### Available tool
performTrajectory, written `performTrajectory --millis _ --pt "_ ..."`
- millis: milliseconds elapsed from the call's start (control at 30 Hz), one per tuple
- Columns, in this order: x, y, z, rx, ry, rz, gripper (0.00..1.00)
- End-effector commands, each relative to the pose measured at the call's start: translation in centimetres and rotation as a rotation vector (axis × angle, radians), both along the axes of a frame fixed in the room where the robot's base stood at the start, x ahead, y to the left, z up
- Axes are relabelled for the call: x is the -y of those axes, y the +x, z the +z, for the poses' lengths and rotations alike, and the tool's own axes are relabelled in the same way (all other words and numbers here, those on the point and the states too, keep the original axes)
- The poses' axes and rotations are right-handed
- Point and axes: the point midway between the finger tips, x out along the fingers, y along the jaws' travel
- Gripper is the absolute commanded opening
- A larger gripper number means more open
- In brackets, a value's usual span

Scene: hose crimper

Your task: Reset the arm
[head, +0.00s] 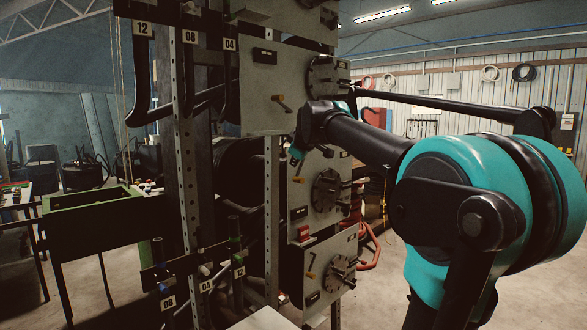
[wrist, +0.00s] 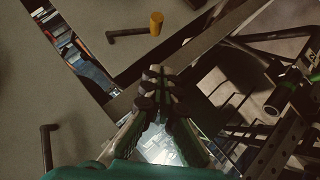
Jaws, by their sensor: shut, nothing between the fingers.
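My arm with teal joints reaches from the right of the head view toward the rack of grey machine panels (head: 276,88). My gripper (wrist: 160,80) is at the middle of the wrist view, its dark fingertips together with nothing between them. In the head view only a small teal part of the hand shows beside the panels, and the fingers are largely hidden. In the wrist view a grey panel with a yellow knob (wrist: 156,22) and a black handle (wrist: 127,33) lies beyond the fingertips. I cannot tell whether the fingers touch anything.
A green-rimmed bin (head: 95,205) stands at the left. A perforated metal post (head: 181,150) and hooks numbered 12, 08 and 04 rise in front of the rack. A red hose (head: 369,247) hangs behind the panels. The floor at the lower right is open.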

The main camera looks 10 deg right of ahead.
Motion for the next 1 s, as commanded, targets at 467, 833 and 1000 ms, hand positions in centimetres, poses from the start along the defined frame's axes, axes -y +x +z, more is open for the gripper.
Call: performTrajectory --millis 467,833,1000 --pt "0.9 -5.3 -11.1 -0.143 0.141 -0.124 0.0" --pt "2.5 -19.1 -32.8 -0.413 0.386 -0.434 0.0" --pt "3.0 -26.9 -40.6 -0.514 0.468 -0.584 0.0"
